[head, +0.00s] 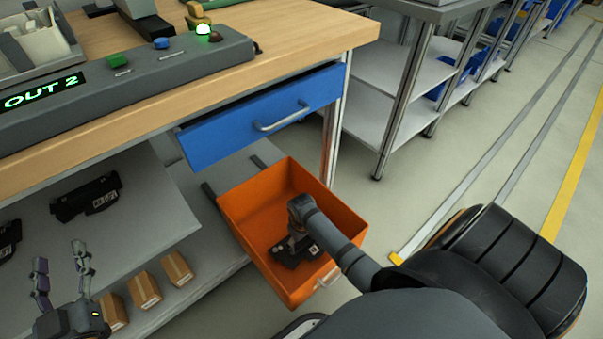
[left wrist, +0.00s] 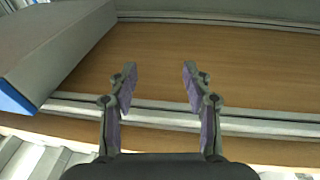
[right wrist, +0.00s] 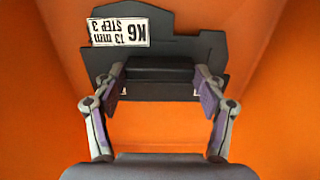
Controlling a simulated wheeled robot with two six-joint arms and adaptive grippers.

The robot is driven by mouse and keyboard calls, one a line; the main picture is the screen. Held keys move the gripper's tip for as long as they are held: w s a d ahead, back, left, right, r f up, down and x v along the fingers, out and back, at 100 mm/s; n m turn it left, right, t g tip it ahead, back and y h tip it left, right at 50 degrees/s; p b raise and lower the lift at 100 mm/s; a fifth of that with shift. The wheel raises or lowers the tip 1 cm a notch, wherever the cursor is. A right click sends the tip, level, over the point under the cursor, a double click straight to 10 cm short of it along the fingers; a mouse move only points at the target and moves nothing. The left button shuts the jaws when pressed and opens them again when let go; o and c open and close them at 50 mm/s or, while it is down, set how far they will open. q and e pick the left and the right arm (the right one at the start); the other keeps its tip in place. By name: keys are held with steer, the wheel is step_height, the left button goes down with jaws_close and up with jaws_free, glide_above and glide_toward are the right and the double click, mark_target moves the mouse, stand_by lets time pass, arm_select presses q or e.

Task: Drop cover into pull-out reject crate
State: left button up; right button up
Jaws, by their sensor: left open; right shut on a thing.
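The cover is a black part with a white label reading "K6 13 mm STEP 3" (right wrist: 155,55) in the right wrist view. In the head view the cover (head: 287,256) is inside the orange pull-out reject crate (head: 240,213), low and near its front end. My right gripper (right wrist: 160,85) is shut on the cover's raised black block; whether the cover touches the crate floor I cannot tell. The crate is pulled out below the bench, and my right arm reaches down into it. My left gripper (head: 62,275) is open and empty at the lower left, in front of the shelves.
Black parts (head: 86,197) lie on the grey shelf, and cardboard boxes (head: 145,290) stand below. The bench top carries a control panel (head: 130,75) reading "OUT 2". Open floor lies to the right.

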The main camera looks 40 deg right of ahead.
arm_select(q)
steer(key=shift+r, duration=0.45)
arm_select(e)
steer(key=shift+f, duration=0.15)
arm_select(q)
steer(key=shift+r+t, duration=0.2)
steer(key=shift+t, duration=0.1)
arm_select(e)
steer(key=shift+f, duration=0.5)
steer(key=o, duration=1.2)
